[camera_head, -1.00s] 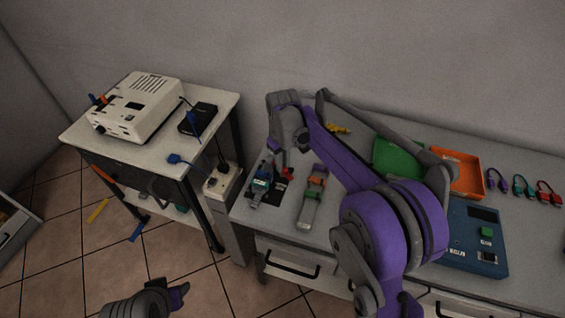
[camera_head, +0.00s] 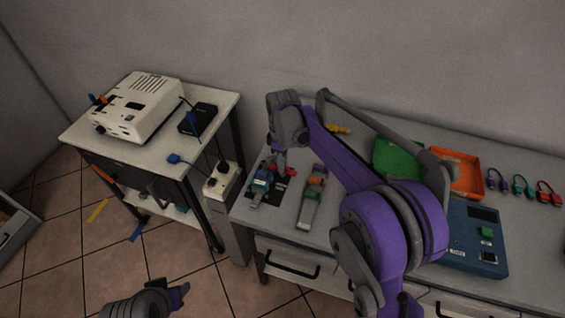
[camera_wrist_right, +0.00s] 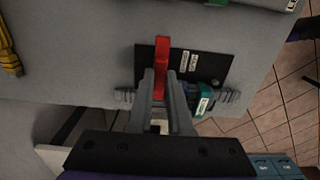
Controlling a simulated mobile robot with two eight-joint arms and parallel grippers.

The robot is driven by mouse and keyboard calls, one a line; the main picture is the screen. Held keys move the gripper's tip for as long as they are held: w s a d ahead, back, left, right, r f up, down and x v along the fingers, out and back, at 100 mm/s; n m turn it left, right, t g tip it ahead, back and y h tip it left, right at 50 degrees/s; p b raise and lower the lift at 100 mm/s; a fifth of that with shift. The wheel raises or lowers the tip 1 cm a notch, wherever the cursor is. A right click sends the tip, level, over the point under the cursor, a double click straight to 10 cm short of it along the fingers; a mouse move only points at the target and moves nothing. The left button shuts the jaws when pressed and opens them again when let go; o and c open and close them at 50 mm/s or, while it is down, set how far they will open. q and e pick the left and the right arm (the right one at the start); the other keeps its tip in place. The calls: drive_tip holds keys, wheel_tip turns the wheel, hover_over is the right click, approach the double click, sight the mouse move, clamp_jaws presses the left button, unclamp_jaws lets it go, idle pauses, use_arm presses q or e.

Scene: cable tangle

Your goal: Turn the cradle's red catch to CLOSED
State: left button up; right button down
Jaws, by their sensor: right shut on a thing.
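The cradle is a black plate (camera_head: 285,191) with white print, on the left end of the grey bench. It also shows in the right wrist view (camera_wrist_right: 207,66). Its red catch (camera_wrist_right: 162,56) stands up between the fingers of my right gripper (camera_wrist_right: 160,88), which is shut on it. In the head view the right gripper (camera_head: 280,165) reaches down over the cradle, and a little of the red catch (camera_head: 291,171) shows beside it. A teal connector (camera_wrist_right: 203,100) sits at the cradle beside the fingers. My left gripper (camera_head: 180,294) is low in the head view, away from the bench; its jaws are unclear.
A grey strip with orange and green parts (camera_head: 312,196) lies right of the cradle. A green tray (camera_head: 395,155), an orange tray (camera_head: 467,176) and a blue box (camera_head: 468,245) stand further right. A power strip (camera_head: 222,183) is left of the bench.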

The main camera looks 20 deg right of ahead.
idle(0.3)
drive_tip(key=c, duration=0.8)
unclamp_jaws()
drive_tip(key=shift+c, duration=0.2)
wheel_tip(320, 180, up, 11)
drive_tip(key=shift+p, duration=0.4)
drive_tip(key=shift+s, duration=0.1)
drive_tip(key=s+d+r+m+t+p, duration=0.1)
drive_tip(key=s+m, duration=0.2)
drive_tip(key=s, duration=0.4)
drive_tip(key=s+d+r+m+t+p, duration=0.1)
drive_tip(key=s+m+t, duration=0.15)
drive_tip(key=s, duration=0.45)
drive_tip(key=s+f+m+t+p, duration=0.1)
drive_tip(key=s+f+m, duration=0.2)
drive_tip(key=s, duration=0.3)
drive_tip(key=s+f+m+t+p, duration=0.1)
drive_tip(key=s+f+m, duration=0.2)
drive_tip(key=s, duration=0.4)
drive_tip(key=shift+s+d+f, duration=0.2)
drive_tip(key=shift+s+f, duration=0.1)
